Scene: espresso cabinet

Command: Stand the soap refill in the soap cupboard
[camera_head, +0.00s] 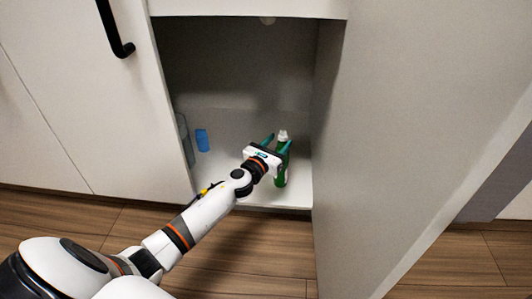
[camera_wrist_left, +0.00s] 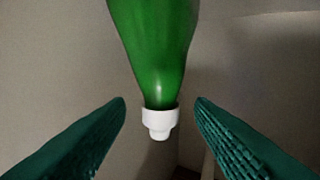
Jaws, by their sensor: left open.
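The soap refill appears to be the green bottle with a white cap (camera_head: 281,178), standing upright on the cupboard floor near the right wall and front edge. It also shows large in the left wrist view (camera_wrist_left: 155,45), cap downward in that picture. My left gripper (camera_head: 278,143) is open at the bottle's upper part. In the left wrist view its two teal fingers (camera_wrist_left: 161,104) lie either side of the bottle near the cap, with a gap on both sides. The soap cupboard (camera_head: 235,125) is open. My right gripper is not in view.
A small blue object (camera_head: 202,140) and a grey-blue translucent one (camera_head: 184,138) stand at the cupboard's left. The open door (camera_head: 410,110) fills the right side. A closed door with a black handle (camera_head: 118,40) is at left. The cupboard floor's middle is clear.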

